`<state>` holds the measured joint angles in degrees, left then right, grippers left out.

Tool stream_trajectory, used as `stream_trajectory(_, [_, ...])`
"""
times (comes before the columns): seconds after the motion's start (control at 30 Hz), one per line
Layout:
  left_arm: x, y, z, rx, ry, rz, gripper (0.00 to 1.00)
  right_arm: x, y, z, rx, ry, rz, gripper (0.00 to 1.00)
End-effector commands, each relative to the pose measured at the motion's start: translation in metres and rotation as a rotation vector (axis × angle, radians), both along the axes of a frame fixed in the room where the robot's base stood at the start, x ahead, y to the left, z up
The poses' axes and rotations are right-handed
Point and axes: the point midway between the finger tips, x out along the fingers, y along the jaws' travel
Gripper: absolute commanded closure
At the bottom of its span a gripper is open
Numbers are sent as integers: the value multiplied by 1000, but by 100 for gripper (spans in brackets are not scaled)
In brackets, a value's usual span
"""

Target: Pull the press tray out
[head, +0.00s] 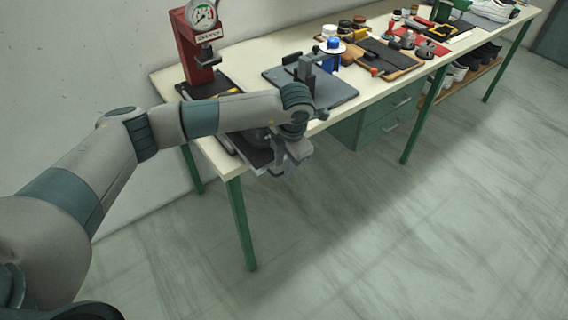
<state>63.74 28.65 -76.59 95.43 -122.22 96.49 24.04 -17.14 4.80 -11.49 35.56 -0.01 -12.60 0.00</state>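The red press (200,48) with a round gauge stands at the left end of the bench. A dark flat tray (207,88) lies at the foot of the press. Dark flat surface also shows below my forearm at the bench's front edge, partly hidden by my arm and hand; I cannot tell whether it is the same piece. My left gripper (279,168) points down at this front edge, beside or over the dark surface. Its fingers are small and partly hidden, so their opening and any contact are unclear. My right gripper is out of view.
The cream bench top (240,65) runs to the back right. A grey plate (338,91) with a clamp-like fixture (306,68) lies right of my forearm. Green drawers (388,122) hang below; the floor in front is clear.

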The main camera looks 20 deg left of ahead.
Motion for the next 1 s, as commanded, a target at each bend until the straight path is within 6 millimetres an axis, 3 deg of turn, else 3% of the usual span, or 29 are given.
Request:
stream_trajectory(0.17, [0,-1,6,-2,-1,0,74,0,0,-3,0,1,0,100])
stream_trajectory(0.37, [-2,-4,26,-1,-3,-2,74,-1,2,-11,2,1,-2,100])
stream_trajectory(0.7, [-9,-14,90,-1,-5,-3,74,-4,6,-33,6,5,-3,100])
stream_trajectory(0.8, [-12,-17,110,-1,-5,-2,74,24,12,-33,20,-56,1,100])
stream_trajectory(1.0, [-16,-21,144,0,-4,-1,74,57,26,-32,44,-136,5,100])
